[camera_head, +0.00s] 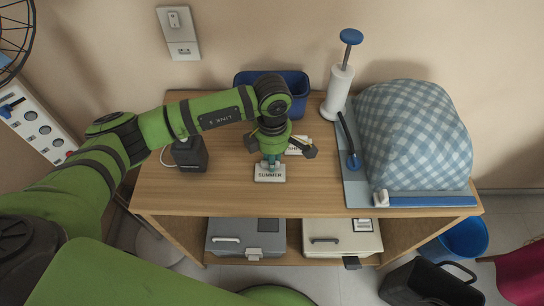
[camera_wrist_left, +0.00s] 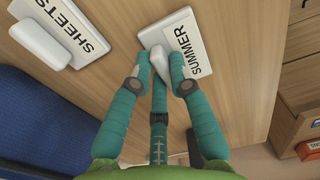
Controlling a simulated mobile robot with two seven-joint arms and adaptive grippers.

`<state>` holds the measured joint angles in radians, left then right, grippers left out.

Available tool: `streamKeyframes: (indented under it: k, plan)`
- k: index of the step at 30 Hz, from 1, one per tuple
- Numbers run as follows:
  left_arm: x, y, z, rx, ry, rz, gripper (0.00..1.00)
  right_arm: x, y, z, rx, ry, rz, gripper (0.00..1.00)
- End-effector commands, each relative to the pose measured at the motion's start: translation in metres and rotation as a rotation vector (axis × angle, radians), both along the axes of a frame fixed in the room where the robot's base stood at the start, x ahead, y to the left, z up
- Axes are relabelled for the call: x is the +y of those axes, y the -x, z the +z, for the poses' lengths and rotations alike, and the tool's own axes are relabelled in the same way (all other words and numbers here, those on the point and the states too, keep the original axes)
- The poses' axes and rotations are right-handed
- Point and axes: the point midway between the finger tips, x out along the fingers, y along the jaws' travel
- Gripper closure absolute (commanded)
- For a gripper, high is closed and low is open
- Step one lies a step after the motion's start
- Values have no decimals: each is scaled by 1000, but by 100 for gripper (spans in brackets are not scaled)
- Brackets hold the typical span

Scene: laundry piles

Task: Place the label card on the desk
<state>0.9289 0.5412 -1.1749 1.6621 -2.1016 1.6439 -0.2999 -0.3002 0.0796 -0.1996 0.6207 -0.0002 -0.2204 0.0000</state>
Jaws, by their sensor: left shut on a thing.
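The white label card reading SUMMER (camera_head: 270,173) is at the wooden desk top (camera_head: 225,205), near the middle. It also shows in the left wrist view (camera_wrist_left: 192,45). My left gripper (camera_head: 271,162) reaches down over the card from behind, and its teal fingers (camera_wrist_left: 168,75) are shut on the card's white raised grip. The fingers hide part of the card. I cannot tell whether its underside touches the desk or hovers just above. A second card reading SHEETS (camera_wrist_left: 85,38) lies on the desk, partly behind my gripper in the head view. My right gripper is not in view.
A blue bin (camera_head: 298,84) stands at the desk's back. A checked cloth pile (camera_head: 415,135) on a blue-grey board and a white dispenser (camera_head: 338,92) fill the right side. A dark box (camera_head: 190,155) stands left. The front strip is clear; boxes (camera_head: 248,237) sit below.

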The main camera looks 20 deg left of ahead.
Motion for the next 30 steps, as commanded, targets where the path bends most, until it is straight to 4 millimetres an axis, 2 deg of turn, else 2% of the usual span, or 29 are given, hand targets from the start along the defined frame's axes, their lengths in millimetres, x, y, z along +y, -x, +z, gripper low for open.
streamKeyframes:
  k: [1, 2, 11, 15, 16, 20, 30]
  plan:
    - [0, 0, -1, 0, 0, 0, 68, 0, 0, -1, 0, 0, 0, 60]
    - [0, 0, 0, 0, 0, 0, 57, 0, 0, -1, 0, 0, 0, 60]
    - [0, 0, 0, 0, 0, 1, 57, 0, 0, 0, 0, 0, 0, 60]
    - [0, 0, 6, 0, 0, 1, 57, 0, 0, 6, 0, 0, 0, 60]
    - [0, -1, 8, -2, 1, 0, 57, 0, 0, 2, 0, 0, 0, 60]
    - [0, -2, 29, -6, 2, -1, 57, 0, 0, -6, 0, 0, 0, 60]
    - [0, -1, 100, -5, 1, -1, 57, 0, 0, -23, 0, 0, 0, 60]
